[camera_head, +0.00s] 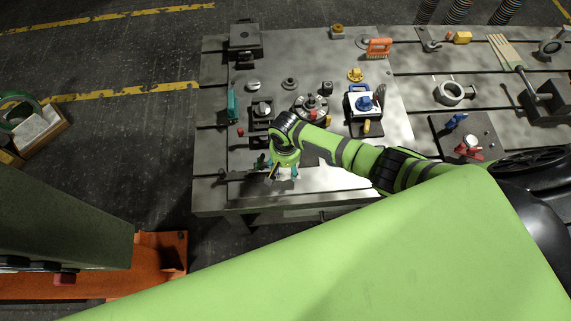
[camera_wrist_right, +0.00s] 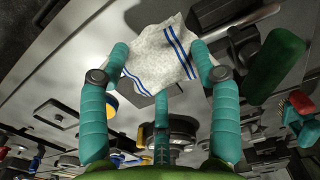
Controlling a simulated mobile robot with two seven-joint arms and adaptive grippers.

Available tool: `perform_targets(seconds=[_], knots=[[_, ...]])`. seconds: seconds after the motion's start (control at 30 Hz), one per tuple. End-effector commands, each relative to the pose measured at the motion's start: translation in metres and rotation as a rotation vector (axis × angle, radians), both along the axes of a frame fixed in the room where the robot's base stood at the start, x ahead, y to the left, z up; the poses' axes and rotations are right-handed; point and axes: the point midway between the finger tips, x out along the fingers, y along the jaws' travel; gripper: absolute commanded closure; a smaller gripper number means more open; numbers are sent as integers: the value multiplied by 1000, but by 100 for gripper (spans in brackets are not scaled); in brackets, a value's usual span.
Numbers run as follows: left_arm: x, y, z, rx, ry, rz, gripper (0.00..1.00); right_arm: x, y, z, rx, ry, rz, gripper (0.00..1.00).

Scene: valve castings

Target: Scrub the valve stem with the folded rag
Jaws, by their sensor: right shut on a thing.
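My right gripper (camera_head: 280,172) is over the front left part of the steel table. In the right wrist view its teal fingers (camera_wrist_right: 161,55) are shut on the folded rag (camera_wrist_right: 153,68), a white cloth with blue stripes. The rag spans the gap between the fingertips. A round flanged casting (camera_head: 311,105) stands on the table behind the gripper. To its right is a blue-topped valve (camera_head: 366,102) on a white pad. I cannot tell which part is the valve stem. My left gripper is not in view.
The table (camera_head: 215,192) carries an orange brush (camera_head: 379,48), a ring casting (camera_head: 450,92), a dark box (camera_head: 245,42) and a teal tool (camera_head: 232,104) at the left. A crate (camera_head: 45,133) stands on the floor at left. The table's front left corner is mostly bare.

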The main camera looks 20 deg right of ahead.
Motion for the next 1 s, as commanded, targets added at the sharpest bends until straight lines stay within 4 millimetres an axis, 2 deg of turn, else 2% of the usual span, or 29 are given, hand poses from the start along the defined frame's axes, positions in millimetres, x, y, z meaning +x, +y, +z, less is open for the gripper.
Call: perform_targets(seconds=[0.2, 0.47, 1.0], knots=[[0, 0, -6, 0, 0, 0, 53, 13, -4, 0, -1, -2, -2, 63], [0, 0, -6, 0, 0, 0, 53, 15, -5, 1, 0, -1, -1, 63], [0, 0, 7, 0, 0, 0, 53, -3, 1, 0, -1, -1, 0, 63]])
